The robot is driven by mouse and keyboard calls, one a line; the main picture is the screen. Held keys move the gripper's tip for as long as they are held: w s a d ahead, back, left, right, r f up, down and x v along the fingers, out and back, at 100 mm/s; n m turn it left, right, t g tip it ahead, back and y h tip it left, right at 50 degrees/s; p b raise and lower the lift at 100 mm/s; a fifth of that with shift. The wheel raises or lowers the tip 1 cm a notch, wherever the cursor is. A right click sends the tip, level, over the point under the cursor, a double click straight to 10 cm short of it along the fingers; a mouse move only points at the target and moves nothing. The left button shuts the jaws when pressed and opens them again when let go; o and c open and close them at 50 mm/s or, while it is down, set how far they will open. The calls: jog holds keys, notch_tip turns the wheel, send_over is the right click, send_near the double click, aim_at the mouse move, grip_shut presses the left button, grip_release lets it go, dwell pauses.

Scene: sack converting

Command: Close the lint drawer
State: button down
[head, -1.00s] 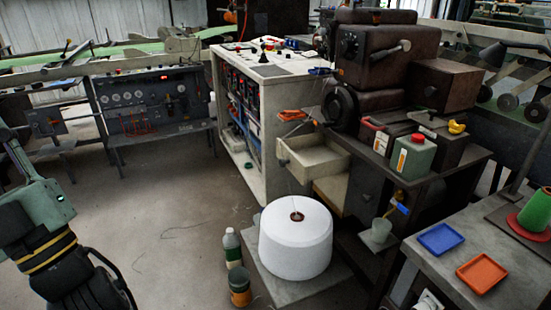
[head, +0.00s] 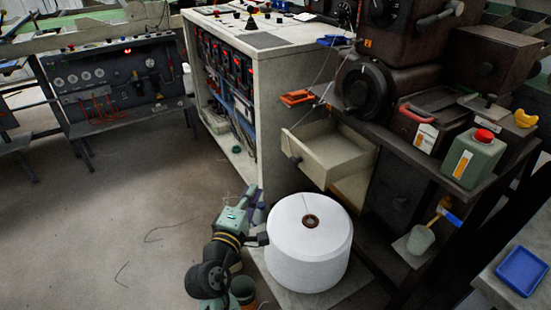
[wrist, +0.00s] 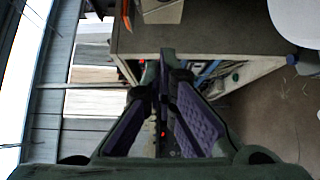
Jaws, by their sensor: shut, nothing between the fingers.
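The lint drawer (head: 328,150) is a pale, empty box pulled out from under the dark machine in the head view. Its front, with a small dark round knob, faces left. A pale box end at the top of the wrist view (wrist: 162,11) looks like its front. My gripper (head: 258,207) is low and left of the drawer, beside the white cone and apart from the drawer. In the wrist view its purple-padded fingers (wrist: 165,62) come together with nothing between them, in front of the cabinet shelves. The fingertips are small and partly unclear in the head view.
A large white yarn cone (head: 309,243) stands below the drawer, close to my arm. The pale cabinet (head: 238,150) is behind my gripper. An orange-handled tool (head: 297,97) lies by the machine above the drawer. The floor at left is mostly clear.

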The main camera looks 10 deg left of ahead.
jog(key=w+d+p, duration=0.4)
jog(key=w+d, duration=0.2)
jog(key=w, duration=0.6)
